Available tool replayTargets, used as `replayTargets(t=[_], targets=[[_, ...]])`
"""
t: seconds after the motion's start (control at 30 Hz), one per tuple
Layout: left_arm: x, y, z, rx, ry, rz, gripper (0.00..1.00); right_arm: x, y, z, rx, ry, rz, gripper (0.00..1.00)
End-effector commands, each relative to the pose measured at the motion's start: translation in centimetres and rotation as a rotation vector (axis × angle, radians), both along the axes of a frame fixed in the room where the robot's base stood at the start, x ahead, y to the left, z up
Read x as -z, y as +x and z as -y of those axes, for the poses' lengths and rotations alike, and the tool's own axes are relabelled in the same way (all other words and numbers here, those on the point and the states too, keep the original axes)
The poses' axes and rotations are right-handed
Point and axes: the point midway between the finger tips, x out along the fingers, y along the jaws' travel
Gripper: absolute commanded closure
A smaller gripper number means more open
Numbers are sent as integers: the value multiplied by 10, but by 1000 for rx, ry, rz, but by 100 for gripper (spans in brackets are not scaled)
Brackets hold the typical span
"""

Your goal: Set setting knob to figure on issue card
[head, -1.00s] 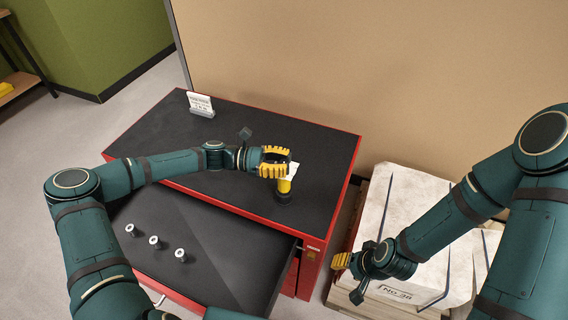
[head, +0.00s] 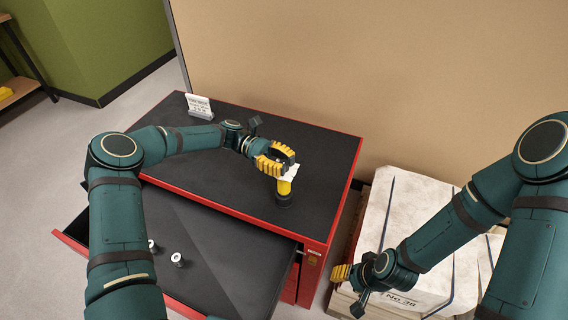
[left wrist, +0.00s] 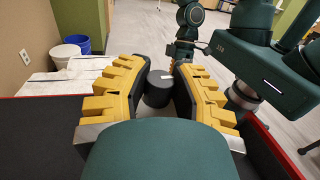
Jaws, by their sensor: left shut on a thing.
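A yellow tool with a black foot (head: 284,190) stands upright on the black top of a red cabinet (head: 325,150). My left gripper (head: 285,163) is at its upper end, and a pale part shows just under the fingers. In the left wrist view the yellow fingers are closed around a dark round knob (left wrist: 158,88). Any scale or mark on the knob cannot be read. The issue card (head: 199,106), white with small dark print, stands at the back left of the cabinet top; its figure is too small to read. My right gripper (head: 342,273) hangs at the lower right, away from the tool.
An open drawer (head: 215,235) below the top holds small metal pieces (head: 177,259), partly hidden by my left arm. A white wrapped block (head: 408,215) on a pallet stands right of the cabinet. A wall rises behind. The right part of the top is clear.

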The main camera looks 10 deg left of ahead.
Motion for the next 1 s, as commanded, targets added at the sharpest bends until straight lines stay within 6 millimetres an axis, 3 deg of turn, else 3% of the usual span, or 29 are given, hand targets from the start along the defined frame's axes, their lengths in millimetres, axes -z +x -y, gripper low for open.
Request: replayTargets(t=[0.27,0.3,0.4,0.77,1.0], targets=[[2,0,0,0,3,-1,100,0,0,0,0,0,0,53],[2,0,0,0,3,-1,71,0,0,0,0,0,0,53],[1,0,0,0,2,-1,43,0,0,0,0,0,0,53],[1,2,-3,-2,2,0,43,0,0,0,0,0,1,53],[1,17,-35,-4,4,2,43,0,0,0,0,0,0,53]])
